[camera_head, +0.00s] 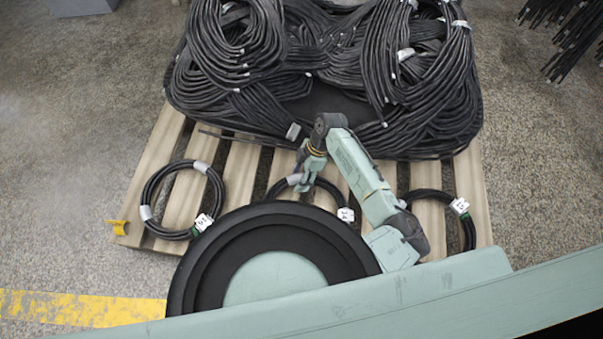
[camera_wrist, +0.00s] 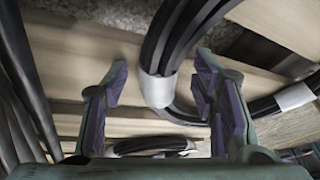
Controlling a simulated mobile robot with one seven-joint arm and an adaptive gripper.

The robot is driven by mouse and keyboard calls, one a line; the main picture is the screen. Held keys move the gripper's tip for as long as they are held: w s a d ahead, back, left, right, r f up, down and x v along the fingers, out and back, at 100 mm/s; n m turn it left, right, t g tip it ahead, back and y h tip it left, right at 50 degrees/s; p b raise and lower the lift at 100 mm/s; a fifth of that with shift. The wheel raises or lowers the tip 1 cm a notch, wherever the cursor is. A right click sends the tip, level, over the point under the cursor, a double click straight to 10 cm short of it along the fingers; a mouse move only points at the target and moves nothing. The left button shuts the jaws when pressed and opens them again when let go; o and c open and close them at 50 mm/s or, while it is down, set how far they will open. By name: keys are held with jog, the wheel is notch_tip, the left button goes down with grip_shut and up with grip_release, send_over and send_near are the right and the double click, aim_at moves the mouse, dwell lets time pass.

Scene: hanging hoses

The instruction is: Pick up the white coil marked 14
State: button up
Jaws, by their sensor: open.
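The coil (camera_head: 325,186) with a white tag (camera_head: 346,214) that seems to read 14 lies on the pallet, partly hidden by my arm and round base. Its hose looks black, with white bands. My gripper (camera_head: 305,178) is at the coil's upper left part. In the wrist view my gripper (camera_wrist: 160,78) is open, with purple-padded fingers to either side of a black hose (camera_wrist: 181,42) and its white band (camera_wrist: 157,88). The hose shows between the fingers, with no clear contact. I cannot tell how deep it sits between them.
Other tagged black coils lie on the pallet (camera_head: 150,181) at left (camera_head: 155,184) and right (camera_head: 470,226). A large heap of black hoses (camera_head: 330,60) lies just behind my gripper. A yellow piece (camera_head: 118,227) sits at the pallet's left edge.

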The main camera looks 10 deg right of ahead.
grip_shut()
dwell(0.6)
dwell(0.8)
dwell(0.8)
